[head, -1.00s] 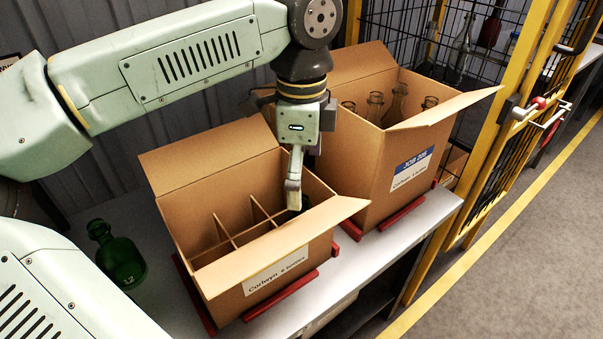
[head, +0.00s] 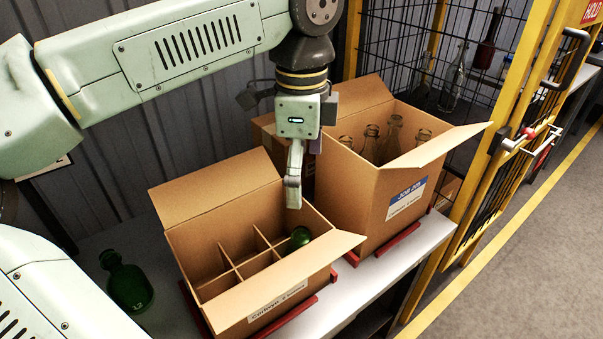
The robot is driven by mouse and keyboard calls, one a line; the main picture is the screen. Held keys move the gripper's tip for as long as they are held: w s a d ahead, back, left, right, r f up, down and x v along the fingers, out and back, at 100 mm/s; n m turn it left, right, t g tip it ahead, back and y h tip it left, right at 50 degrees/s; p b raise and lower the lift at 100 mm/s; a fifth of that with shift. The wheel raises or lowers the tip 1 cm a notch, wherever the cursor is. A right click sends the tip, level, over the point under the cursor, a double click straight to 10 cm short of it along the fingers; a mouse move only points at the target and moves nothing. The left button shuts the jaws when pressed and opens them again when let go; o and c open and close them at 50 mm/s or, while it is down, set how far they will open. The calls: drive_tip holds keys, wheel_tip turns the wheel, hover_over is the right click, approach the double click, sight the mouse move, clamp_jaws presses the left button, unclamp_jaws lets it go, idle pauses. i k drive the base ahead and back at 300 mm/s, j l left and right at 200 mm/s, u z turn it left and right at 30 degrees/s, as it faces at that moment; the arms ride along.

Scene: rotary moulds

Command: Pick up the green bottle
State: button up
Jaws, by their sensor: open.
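One green bottle (head: 127,282), marked 12, stands upright on the grey table at the lower left, left of the near box. Another green bottle (head: 300,238) is in a right-hand compartment of the near open cardboard box (head: 215,205); only its upper part shows. My gripper (head: 293,192) hangs above that box, just over and slightly left of the boxed bottle, pointing down. It is open and holds nothing visible. Its fingers are seen side-on, so the gap between them is hidden.
A second open box (head: 408,195) with several clear bottles stands behind to the right. Red rails (head: 290,318) edge the boxes. A yellow-framed mesh cage (head: 510,130) stands at the right. Bare table (head: 165,310) shows around the left bottle.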

sight(127, 285)
drive_tip(key=k, duration=1)
